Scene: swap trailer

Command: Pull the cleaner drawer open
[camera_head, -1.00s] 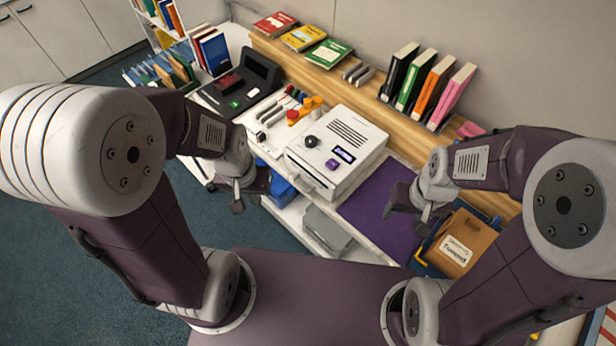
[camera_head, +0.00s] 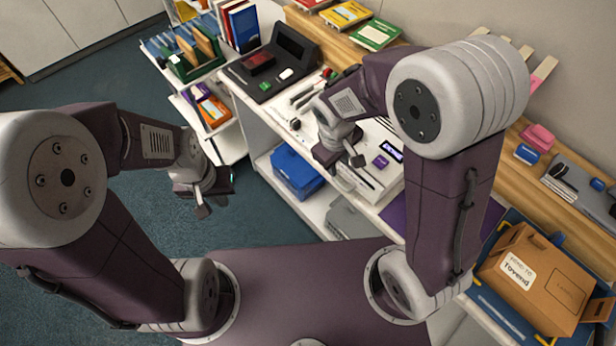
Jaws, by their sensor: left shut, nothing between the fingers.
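The white cleaner (camera_head: 377,172), with a small lit display and a purple button, stands on the white counter and is partly hidden by my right arm. A small handle shows low on its front, by my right gripper. I cannot make out whether the drawer front is flush. My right gripper (camera_head: 343,163) is over the front left part of the cleaner; its finger gap and any contact are unclear. My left gripper (camera_head: 204,208) is shut and empty, above the floor left of the counter, well apart from the cleaner.
A dark device (camera_head: 275,65) and small tools lie on the counter left of the cleaner. A blue box (camera_head: 297,172) sits on the shelf below. A cardboard box (camera_head: 530,280) stands in a blue tray at the right. A trolley with books is at the back left. The floor at left is clear.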

